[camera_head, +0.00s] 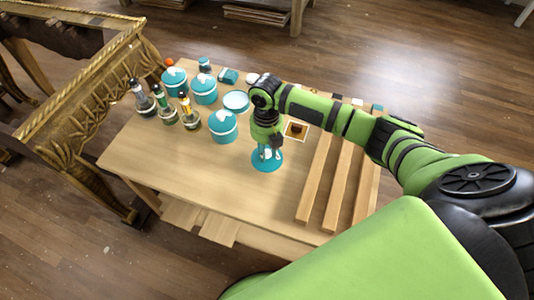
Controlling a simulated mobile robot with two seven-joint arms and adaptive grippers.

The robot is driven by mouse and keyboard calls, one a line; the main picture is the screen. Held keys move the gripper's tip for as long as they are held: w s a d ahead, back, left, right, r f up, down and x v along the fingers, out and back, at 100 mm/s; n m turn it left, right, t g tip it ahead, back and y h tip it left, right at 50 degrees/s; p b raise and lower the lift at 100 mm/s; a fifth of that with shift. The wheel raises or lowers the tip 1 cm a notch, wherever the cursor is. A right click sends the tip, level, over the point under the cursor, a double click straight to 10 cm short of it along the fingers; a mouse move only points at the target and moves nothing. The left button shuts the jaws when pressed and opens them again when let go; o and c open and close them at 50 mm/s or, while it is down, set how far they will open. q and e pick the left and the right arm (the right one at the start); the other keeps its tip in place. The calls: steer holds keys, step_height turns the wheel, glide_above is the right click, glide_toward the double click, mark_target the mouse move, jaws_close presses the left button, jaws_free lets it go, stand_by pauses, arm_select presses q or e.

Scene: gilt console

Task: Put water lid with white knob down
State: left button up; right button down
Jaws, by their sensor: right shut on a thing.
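A round teal lid with a white knob (267,162) is at the front middle of the wooden table. My right gripper (267,151) points down over it and is shut on its knob. The gripper partly hides the knob. I cannot tell whether the lid touches the tabletop or hangs just above it. My left gripper is not in view.
Teal lidded pots (222,127) stand on the wooden table (180,165) left of the lid, with a teal round piece with a pale top (236,101) behind. Several bottles (164,105) stand at the left. Wooden slats (341,187) lie right. The front left is clear.

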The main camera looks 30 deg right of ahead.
mark_target(267, 150)
steer(key=shift+f, duration=1.15)
steer(key=shift+f, duration=0.1)
steer(key=c, duration=1)
jaws_free()
steer(key=shift+c, duration=0.2)
steer(key=shift+r, duration=0.2)
step_height(267, 150, up, 12)
steer(key=shift+w+d, duration=0.15)
steer(key=shift+w, duration=0.2)
steer(key=shift+s+f, duration=0.1)
steer(key=shift+f, duration=0.05)
